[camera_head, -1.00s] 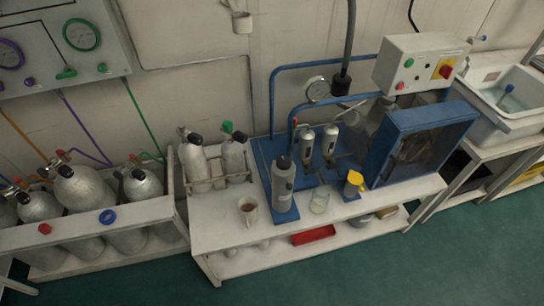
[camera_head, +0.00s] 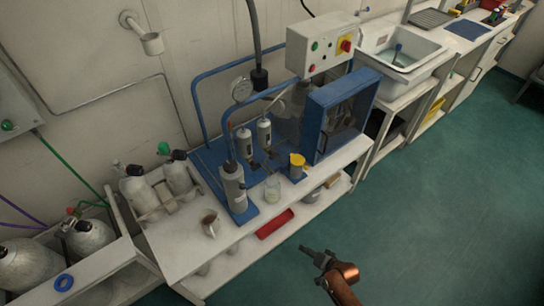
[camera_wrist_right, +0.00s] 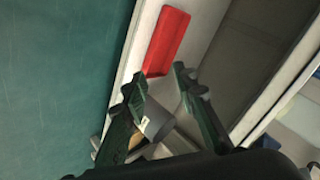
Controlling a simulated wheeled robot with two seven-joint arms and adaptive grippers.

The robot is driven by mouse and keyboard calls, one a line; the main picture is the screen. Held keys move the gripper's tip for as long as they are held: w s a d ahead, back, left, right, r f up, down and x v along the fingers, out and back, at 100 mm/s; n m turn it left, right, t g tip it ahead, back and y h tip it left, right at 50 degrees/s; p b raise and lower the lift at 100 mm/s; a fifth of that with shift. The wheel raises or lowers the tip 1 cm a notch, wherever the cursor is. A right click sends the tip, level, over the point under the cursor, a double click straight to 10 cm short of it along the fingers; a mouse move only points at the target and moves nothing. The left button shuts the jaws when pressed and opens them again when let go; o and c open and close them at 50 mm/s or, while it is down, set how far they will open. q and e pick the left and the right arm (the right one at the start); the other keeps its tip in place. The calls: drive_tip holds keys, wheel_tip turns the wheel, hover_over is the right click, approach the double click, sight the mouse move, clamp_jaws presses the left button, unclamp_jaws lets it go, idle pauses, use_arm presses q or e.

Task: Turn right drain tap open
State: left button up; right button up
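Two small silver filter cylinders, the left one (camera_head: 243,142) and the right one (camera_head: 264,132), stand on the blue compressor frame in the head view. Dark small parts show below them, but I cannot clearly make out the right drain tap. My right gripper (camera_head: 314,254) is over the green floor in front of the bench, well apart from the cylinders. In the right wrist view its two fingers (camera_wrist_right: 160,85) are spread, with nothing held between them. A grey round object (camera_wrist_right: 157,120) shows behind the fingers. My left gripper is out of view.
A blue guard box (camera_head: 314,125) is right of the cylinders. A red tray (camera_head: 275,223) lies on the lower shelf. The floor (camera_head: 430,210) is clear.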

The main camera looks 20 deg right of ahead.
drive_tip(key=w+a+r+m+t+y+p, duration=0.1)
drive_tip(key=w+a+r+m+t, duration=0.2)
drive_tip(key=w+r, duration=1.25)
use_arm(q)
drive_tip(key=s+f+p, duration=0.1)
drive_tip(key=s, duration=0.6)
use_arm(e)
drive_tip(key=m+t+y, duration=0.2)
drive_tip(key=m+t, duration=0.2)
drive_tip(key=t, duration=0.1)
approach(274, 155)
drive_tip(key=w+f, duration=0.1)
drive_tip(key=w, duration=0.1)
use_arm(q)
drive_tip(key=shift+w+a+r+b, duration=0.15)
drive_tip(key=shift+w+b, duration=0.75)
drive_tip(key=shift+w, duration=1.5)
use_arm(e)
drive_tip(key=shift+a+x, duration=0.15)
drive_tip(key=shift+x, duration=1.85)
drive_tip(key=shift+a+x, duration=0.15)
drive_tip(key=shift+x, duration=1.85)
drive_tip(key=shift+s+r, duration=0.15)
drive_tip(key=shift+r, duration=0.05)
drive_tip(key=shift+c, duration=0.2)
clamp_jaws()
